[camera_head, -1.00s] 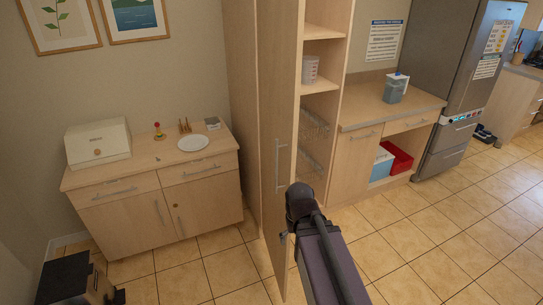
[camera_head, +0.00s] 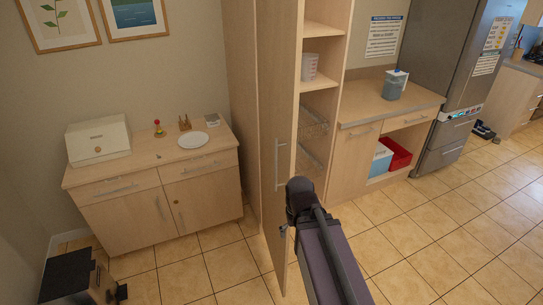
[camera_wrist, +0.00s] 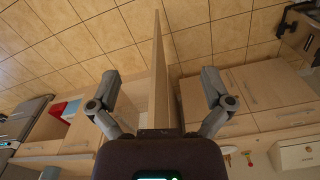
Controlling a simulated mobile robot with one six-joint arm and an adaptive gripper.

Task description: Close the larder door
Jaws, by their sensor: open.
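The larder door (camera_head: 273,120) is a tall pale wood panel, standing open and seen nearly edge-on in the head view. Its bar handle (camera_head: 280,165) is on the left-hand face. Behind it, the open larder (camera_head: 324,75) shows shelves and wire baskets. My gripper (camera_head: 284,230) is low at the door's free edge, below the handle, and partly hidden by my arm. In the wrist view my gripper (camera_wrist: 159,78) is open, one finger on each side of the door (camera_wrist: 157,48). I cannot tell whether either finger touches the panel.
A low cabinet (camera_head: 155,200) with a white box (camera_head: 98,140) and plate (camera_head: 193,140) stands left. To the right are a counter (camera_head: 415,102) with red and blue bins below (camera_head: 398,153) and a grey fridge (camera_head: 440,60).

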